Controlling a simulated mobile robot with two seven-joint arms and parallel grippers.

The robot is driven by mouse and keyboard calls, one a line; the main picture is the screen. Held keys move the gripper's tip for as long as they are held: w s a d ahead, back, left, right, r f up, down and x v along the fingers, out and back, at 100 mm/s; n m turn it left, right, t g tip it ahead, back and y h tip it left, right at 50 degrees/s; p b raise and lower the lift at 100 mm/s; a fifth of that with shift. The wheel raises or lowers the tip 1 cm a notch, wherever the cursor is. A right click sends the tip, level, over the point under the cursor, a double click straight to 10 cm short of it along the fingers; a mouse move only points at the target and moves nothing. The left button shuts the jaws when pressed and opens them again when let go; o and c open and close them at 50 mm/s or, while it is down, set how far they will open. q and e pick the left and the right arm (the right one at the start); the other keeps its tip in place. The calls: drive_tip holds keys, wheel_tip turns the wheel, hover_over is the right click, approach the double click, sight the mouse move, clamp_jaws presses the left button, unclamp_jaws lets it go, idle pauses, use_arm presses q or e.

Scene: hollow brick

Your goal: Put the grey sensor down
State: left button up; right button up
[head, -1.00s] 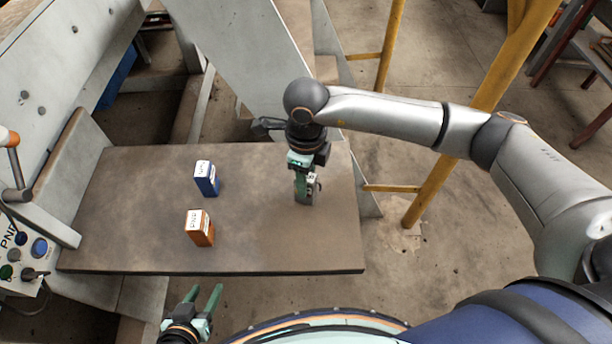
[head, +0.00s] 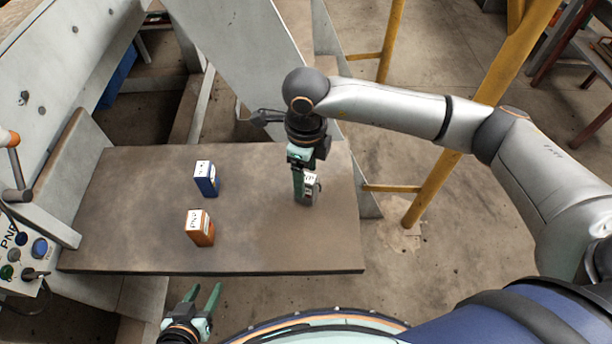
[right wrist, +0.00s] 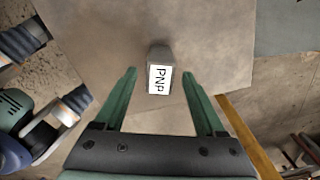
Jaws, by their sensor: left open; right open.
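The grey sensor (head: 311,191) stands on the brown table (head: 262,235) near its right end. It also shows in the right wrist view (right wrist: 160,70), with its white PNP label facing the camera. My right gripper (head: 302,187) is open, with its fingers at the sensor. In the right wrist view the green fingertips (right wrist: 159,73) lie on either side of the sensor, with visible gaps. One finger partly hides the sensor in the head view. My left gripper (head: 206,297) is open and empty, off the table's front edge.
A blue box (head: 206,180) and an orange box (head: 200,228) stand on the table to the left of the sensor. A control panel (head: 22,255) with buttons is at the far left. Yellow posts (head: 435,190) stand right of the table. The table's front right is clear.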

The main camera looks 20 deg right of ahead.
wheel_tip(320, 180, up, 10)
idle(0.3)
drive_tip(key=shift+r, duration=0.1)
